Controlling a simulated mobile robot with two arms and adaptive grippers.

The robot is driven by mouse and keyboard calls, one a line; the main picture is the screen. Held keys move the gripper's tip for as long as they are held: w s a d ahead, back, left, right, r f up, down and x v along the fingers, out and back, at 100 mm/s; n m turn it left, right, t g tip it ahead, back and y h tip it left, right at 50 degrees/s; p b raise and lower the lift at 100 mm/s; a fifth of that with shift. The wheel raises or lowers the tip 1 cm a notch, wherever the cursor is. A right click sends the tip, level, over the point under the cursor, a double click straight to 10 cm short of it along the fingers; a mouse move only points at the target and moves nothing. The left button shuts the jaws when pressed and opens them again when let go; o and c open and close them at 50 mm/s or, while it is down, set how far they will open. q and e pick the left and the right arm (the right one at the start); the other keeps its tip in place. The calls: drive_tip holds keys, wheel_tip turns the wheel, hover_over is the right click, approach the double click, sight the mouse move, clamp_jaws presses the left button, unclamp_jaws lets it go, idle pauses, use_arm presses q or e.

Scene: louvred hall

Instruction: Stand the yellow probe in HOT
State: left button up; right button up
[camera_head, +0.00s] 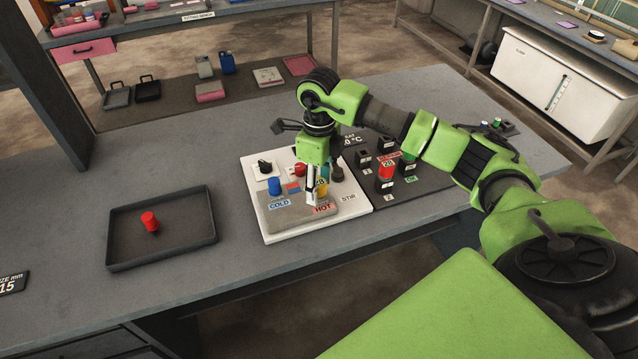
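The yellow probe (322,188) shows only in part, close against the pale fingers of my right gripper (314,196). My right gripper points straight down over the front right of the grey block (290,220) on the white board. The HOT label (323,209) is just in front of the fingertips. The fingers hide the probe's lower end and the HOT hole, so I cannot tell whether it is seated or gripped. A blue probe (274,186) stands behind the COLD label (279,203). My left gripper is not in view.
A dark tray (190,243) at the left holds a red-topped piece (150,221). A black knob (264,167) is on the white board (263,225). A dark panel (405,205) with several switches and blocks adjoins on the right. The bench between tray and board is clear.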

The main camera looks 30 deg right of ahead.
drive_tip(key=shift+r, duration=0.1)
wheel_tip(320, 180, up, 5)
drive_tip(key=p, duration=0.3)
idle(0.4)
wheel_tip(320, 180, up, 12)
idle(0.5)
idle(1.4)
